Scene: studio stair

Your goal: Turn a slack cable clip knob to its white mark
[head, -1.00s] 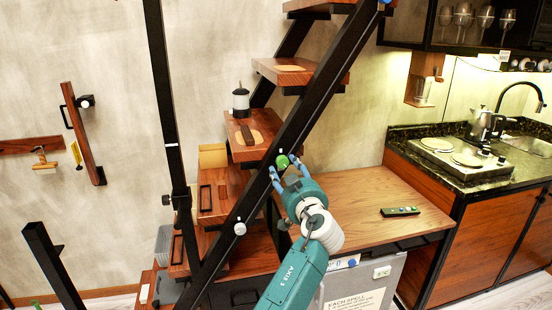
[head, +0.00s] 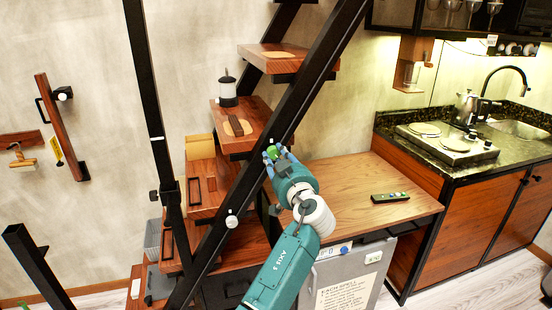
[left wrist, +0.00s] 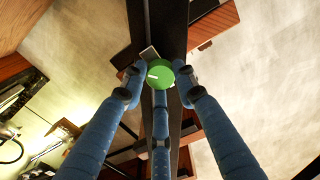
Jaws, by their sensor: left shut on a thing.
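The green clip knob (head: 272,151) sits on the black slanted stair beam (head: 320,75). My left gripper (head: 276,156) reaches up to it from below and is shut on it. In the left wrist view the green knob (left wrist: 160,74) shows between the blue fingers (left wrist: 159,86), with a short white line on its face. A pale piece (left wrist: 149,53) shows just above the knob, and another pale edge lies by its lower right; I cannot tell which is the mark. A white knob (head: 231,222) sits lower on the same beam. My right gripper is not in view.
Wooden stair treads (head: 290,60) lie behind the beam, one bearing a black-and-white lantern (head: 228,92). A wooden tabletop (head: 340,190) with a dark remote (head: 390,197) lies to the right, with the kitchen counter (head: 440,150) beyond. A black post (head: 150,120) stands left.

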